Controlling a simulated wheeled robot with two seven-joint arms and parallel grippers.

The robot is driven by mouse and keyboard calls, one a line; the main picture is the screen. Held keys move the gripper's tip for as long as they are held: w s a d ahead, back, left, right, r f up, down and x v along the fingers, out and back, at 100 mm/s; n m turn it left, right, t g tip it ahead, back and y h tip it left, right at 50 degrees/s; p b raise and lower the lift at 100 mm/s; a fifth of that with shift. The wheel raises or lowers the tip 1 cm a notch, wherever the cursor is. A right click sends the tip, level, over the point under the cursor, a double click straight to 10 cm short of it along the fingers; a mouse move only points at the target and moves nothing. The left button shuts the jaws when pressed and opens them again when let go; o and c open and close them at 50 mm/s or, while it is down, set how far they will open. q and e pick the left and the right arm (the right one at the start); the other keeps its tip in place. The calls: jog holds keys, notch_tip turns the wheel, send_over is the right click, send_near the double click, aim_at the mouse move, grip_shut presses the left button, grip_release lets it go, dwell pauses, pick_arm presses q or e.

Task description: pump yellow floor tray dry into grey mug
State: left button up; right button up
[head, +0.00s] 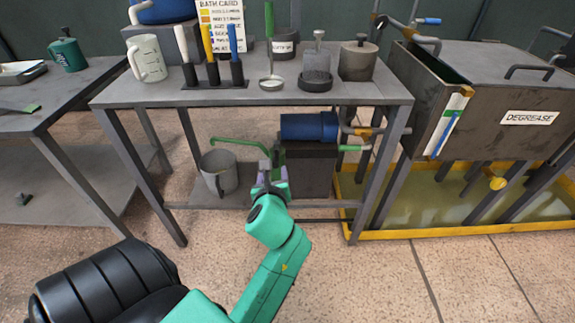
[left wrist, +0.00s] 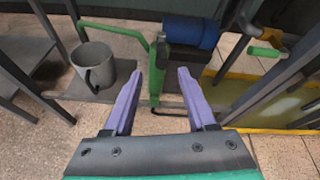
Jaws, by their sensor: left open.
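The yellow floor tray (head: 432,233) lies under the degrease tank at the right, with murky yellowish liquid in it; its edge also shows in the left wrist view (left wrist: 282,131). The grey mug (head: 219,174) stands on the bench's lower shelf; it also shows in the left wrist view (left wrist: 92,68). A green pipe (head: 240,142) reaches left toward the mug, its end above the mug's rim area. It joins a green upright (left wrist: 155,75). My left gripper (left wrist: 156,98) is open, its purple fingers on either side of the upright in view; contact cannot be told. My right gripper is out of view.
A blue cylinder (head: 309,126) with brass and green fittings sits right of the upright, above a dark box (head: 309,172). Bench legs (head: 378,180) flank the shelf. The bench top (head: 240,98) holds a white jug (head: 147,59), markers and weights. The degrease tank (head: 490,95) stands right.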

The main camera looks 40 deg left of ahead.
aim_at(276, 159)
pick_arm(q)
jog(key=b+x, duration=0.2)
jog(key=x, duration=0.9)
jog(key=shift+w+f, duration=0.2)
jog(key=shift+w, duration=0.2)
jog(key=shift+w+a, duration=0.15)
grip_shut()
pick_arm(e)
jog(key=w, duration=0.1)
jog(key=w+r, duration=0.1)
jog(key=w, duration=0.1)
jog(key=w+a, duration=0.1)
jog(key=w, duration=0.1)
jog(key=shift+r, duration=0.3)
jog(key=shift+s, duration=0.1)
